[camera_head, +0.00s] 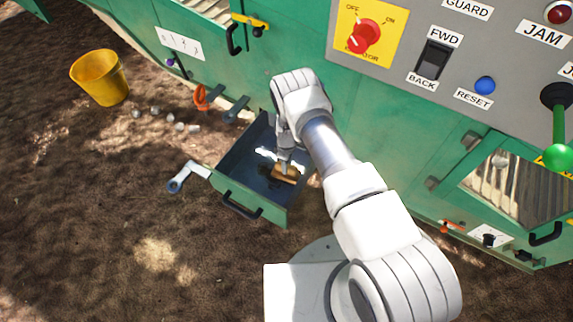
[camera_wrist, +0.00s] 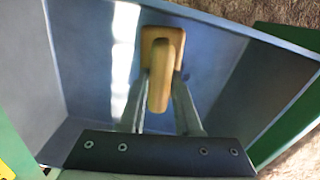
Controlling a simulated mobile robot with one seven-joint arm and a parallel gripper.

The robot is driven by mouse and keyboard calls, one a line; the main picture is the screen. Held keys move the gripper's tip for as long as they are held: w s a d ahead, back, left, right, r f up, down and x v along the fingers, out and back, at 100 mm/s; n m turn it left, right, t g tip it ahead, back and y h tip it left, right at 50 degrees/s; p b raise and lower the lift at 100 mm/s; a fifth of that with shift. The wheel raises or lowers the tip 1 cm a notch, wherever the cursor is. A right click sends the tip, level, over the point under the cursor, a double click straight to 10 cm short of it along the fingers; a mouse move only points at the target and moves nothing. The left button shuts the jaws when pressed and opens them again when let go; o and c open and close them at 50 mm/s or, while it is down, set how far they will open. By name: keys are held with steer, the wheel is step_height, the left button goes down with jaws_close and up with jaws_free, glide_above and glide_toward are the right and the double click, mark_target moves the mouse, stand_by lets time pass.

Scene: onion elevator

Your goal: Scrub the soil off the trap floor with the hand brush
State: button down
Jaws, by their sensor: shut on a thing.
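The hand brush (camera_head: 287,173) has a tan wooden body and lies low inside the open trap drawer. In the wrist view the brush (camera_wrist: 161,44) shows with its raised handle between my two fingers. My gripper (camera_head: 284,166) reaches down into the trap and is shut on the brush handle; it also shows in the wrist view (camera_wrist: 160,90). The trap floor (camera_head: 258,180) is dark blue-grey with a bright light patch; in the wrist view the floor (camera_wrist: 95,90) looks smooth and grey. I cannot tell soil from shadow on it. The bristles are hidden beneath the brush body.
The trap's green front wall (camera_head: 245,207) and side walls surround my gripper closely. A yellow bucket (camera_head: 99,78) and several small pale pieces (camera_head: 168,118) are on the soil ground. The green machine (camera_head: 300,50) stands behind.

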steer(key=shift+f, duration=0.8)
